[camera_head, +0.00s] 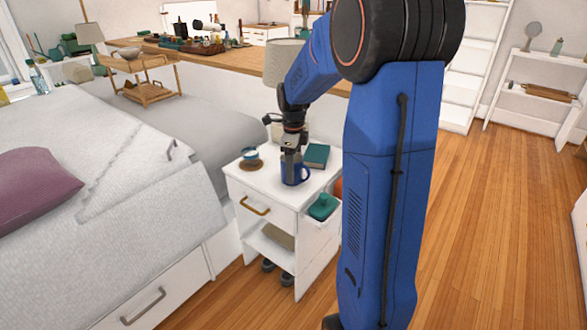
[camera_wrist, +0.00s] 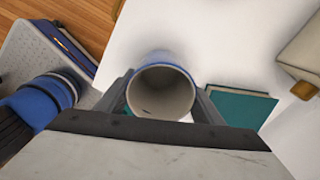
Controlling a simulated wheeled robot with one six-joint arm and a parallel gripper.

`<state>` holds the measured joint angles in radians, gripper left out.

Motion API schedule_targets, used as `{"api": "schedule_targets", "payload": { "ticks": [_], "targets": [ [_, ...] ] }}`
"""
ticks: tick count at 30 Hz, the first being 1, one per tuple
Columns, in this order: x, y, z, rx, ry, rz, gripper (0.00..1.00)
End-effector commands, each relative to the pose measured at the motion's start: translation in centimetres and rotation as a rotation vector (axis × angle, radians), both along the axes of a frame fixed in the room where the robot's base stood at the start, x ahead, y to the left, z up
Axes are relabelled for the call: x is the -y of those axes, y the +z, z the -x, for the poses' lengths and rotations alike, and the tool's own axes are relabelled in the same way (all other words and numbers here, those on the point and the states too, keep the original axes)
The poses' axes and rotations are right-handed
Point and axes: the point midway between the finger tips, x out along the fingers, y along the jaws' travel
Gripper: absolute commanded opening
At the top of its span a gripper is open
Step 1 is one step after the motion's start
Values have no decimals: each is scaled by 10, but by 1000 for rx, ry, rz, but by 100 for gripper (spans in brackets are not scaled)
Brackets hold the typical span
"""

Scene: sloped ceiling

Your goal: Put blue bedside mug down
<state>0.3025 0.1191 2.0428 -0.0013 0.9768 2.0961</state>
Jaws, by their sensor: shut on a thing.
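The blue mug (camera_head: 295,174) is upright at the top of the white bedside table (camera_head: 265,198), near its front right part. In the wrist view the mug (camera_wrist: 161,90) shows from above, with a pale, empty inside. My gripper (camera_head: 291,160) points down and is shut on the mug. In the wrist view the fingers of my gripper (camera_wrist: 160,100) lie on both sides of the mug. Whether the mug's base touches the tabletop cannot be told.
A teal book (camera_head: 317,156) lies behind the mug, and a small cup (camera_head: 249,153) stands on a brown coaster (camera_head: 250,165) to the left. A lamp (camera_head: 284,62) stands behind. The bed (camera_head: 180,125) is at the left. A teal container (camera_head: 322,207) is beside the table's right side.

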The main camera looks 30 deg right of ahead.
Motion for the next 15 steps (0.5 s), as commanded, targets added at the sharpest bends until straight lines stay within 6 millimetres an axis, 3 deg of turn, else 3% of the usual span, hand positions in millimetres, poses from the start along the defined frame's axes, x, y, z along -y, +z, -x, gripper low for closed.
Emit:
{"api": "schedule_targets", "payload": {
  "ticks": [6,7,9,15],
  "targets": [
    [0,-2,0,0,0,0,30],
    [0,-3,0,0,0,0,63],
    [0,-2,0,0,0,0,80],
    [0,-2,0,0,0,0,80]
  ]
}}
